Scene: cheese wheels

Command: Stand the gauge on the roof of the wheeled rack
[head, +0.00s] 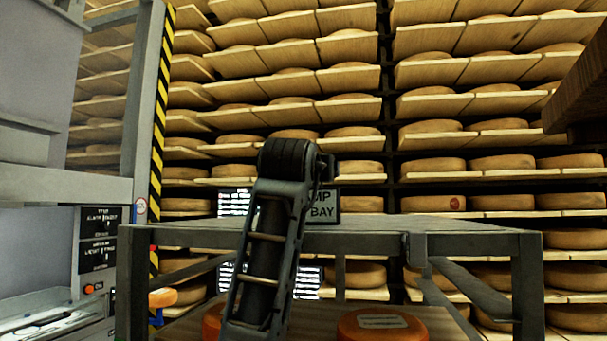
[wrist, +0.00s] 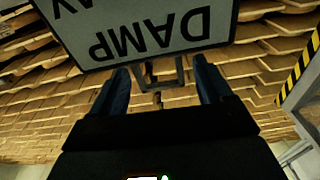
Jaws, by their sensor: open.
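The wheeled rack (head: 215,233) is a grey metal frame with a flat roof in the head view; its wheels are out of view. A grey plate lettered DAMP BAY (head: 323,206) appears upright at the roof's back, partly behind my arm. In the wrist view the plate (wrist: 130,35) is upside down, with a small grey handle-like loop on its edge. My gripper (wrist: 162,76) is open, its blue-grey fingers apart on either side of the loop, not visibly gripping it. I see no dial, so I cannot tell whether this plate is the gauge.
Orange cheese wheels (head: 382,328) lie under the roof. Tall shelves of cheese (head: 433,166) fill the back. A grey machine (head: 40,190) and striped post (head: 158,110) stand left. A dark brown board (head: 585,85) juts in upper right. The roof's right part looks clear.

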